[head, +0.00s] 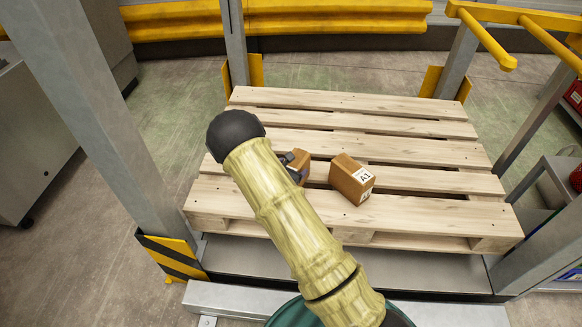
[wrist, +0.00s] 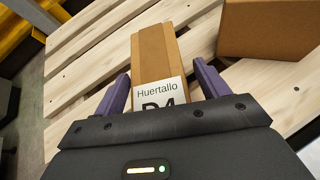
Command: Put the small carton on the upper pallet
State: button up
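A small brown carton (wrist: 158,58) with a white label reading "Huertallo" and what looks like "D4" lies between the two purple fingers of my gripper (wrist: 161,70) in the wrist view. The fingers are spread on either side of it, with a gap visible at least on the right. In the head view my arm partly hides this carton (head: 302,163) and my gripper (head: 292,160). A second brown carton (head: 349,178), labelled "A1", sits just to the right, also in the wrist view (wrist: 268,28). Both are on a wooden pallet (head: 400,130), the only one in view.
Steel posts (head: 95,100) with yellow-black guards (head: 170,255) stand around the pallet. A yellow rail (head: 340,18) runs behind, and yellow bars (head: 520,25) are at upper right. The pallet's back and right boards are clear.

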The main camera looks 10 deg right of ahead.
jog(key=shift+o, duration=0.5)
jog(key=shift+s+a+r, duration=0.15)
jog(key=p+v, duration=0.2)
jog(key=v, duration=0.9)
jog(key=shift+s, duration=0.25)
jog(key=shift+a+r, duration=0.1)
